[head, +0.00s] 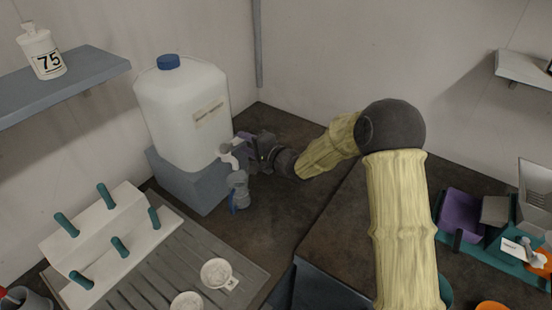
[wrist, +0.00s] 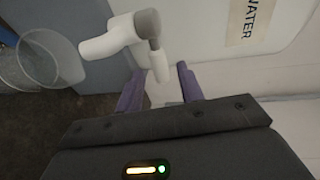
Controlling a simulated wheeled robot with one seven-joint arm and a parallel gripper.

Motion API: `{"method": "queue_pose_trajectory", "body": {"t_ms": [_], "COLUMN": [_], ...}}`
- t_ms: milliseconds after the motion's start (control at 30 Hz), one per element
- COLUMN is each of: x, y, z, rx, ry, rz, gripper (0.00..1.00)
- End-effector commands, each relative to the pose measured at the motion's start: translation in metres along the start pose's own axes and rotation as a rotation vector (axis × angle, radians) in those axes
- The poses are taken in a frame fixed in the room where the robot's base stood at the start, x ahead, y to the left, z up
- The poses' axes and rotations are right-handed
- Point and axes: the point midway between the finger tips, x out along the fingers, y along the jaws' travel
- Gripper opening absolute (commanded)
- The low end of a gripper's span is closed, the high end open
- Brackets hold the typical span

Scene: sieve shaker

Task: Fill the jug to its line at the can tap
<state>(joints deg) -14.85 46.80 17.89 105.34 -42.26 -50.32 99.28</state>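The white water can (head: 185,115) with a blue cap stands on a grey block in the head view; its "WATER" label (wrist: 250,20) shows in the wrist view. Its white tap (head: 228,158) is low on its front; the tap (wrist: 110,40) also shows in the wrist view. The clear jug (head: 239,187) is below the spout; its round mouth (wrist: 50,58) faces the spout in the wrist view. I cannot make out its line or any water. My gripper (wrist: 160,85) is open beside the tap, its purple fingers apart, with the pale lever tip near the gap between them.
A drain board (head: 140,265) with two small white cups (head: 216,273) and a white rack (head: 95,235) with teal pegs is at the front left. A shelf (head: 70,85) with a bottle marked 75 is above left. Bins and a purple tray (head: 461,213) are at right.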

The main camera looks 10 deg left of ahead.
Motion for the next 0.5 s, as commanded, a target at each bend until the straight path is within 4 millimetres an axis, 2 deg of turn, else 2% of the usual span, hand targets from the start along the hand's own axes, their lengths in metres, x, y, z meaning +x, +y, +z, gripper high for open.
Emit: {"method": "queue_pose_trajectory", "body": {"t_ms": [33,500], "x": [-0.011,-0.104], "y": [0.001,0.002], "z": [-0.002,-0.001], "rx": [0.0,0.0], "ry": [0.003,0.003], "rz": [0.0,0.002], "gripper": [0.38,0.38]}}
